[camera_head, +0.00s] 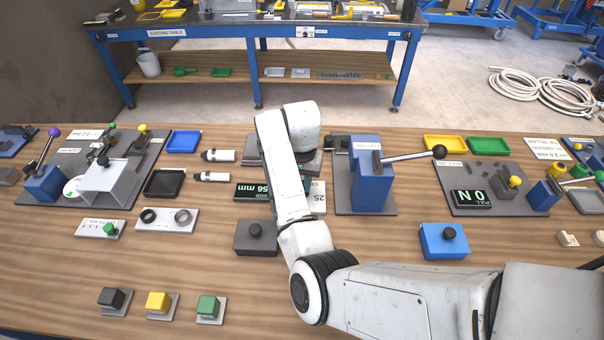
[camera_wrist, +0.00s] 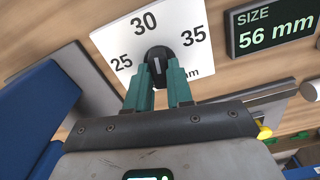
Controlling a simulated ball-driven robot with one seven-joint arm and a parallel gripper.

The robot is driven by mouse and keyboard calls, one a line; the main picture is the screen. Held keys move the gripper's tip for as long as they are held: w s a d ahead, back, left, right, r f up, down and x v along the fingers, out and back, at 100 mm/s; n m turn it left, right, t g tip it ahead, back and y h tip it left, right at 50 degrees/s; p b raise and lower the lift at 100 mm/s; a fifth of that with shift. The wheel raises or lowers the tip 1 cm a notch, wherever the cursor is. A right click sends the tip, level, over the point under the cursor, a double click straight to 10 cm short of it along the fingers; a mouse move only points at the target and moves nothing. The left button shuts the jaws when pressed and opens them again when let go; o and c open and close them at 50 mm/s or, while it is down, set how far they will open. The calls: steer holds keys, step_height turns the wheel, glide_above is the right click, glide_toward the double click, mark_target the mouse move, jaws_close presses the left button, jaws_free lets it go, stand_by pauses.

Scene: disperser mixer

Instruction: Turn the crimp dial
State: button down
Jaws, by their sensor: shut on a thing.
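The crimp dial (camera_wrist: 159,57) is a small black knob with a pale pointer line on a white scale plate (camera_wrist: 112,44) marked 25, 30 and 35 in the wrist view. The line seems to point roughly toward 30. My gripper (camera_wrist: 164,72) has its green fingers shut on the knob, one on each side. In the head view my arm covers the dial and the gripper; part of the scale plate (camera_head: 318,199) shows with the 25. A dark display (camera_wrist: 273,25) reads SIZE 56 mm; it also shows in the head view (camera_head: 251,192), partly covered.
A blue lever press (camera_head: 371,178) stands right of my arm, its black-knobbed lever reaching right. A grey box with a black knob (camera_head: 256,238) lies left of my forearm, a blue one (camera_head: 444,241) to the right.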

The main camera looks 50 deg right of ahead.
steer(key=shift+r+n+p, duration=0.1)
steer(key=shift+n+p, duration=0.65)
steer(key=shift+n, duration=0.25)
steer(key=c, duration=1)
jaws_free()
step_height(320, 180, up, 11)
steer(key=p, duration=0.1)
steer(key=shift+f, duration=0.2)
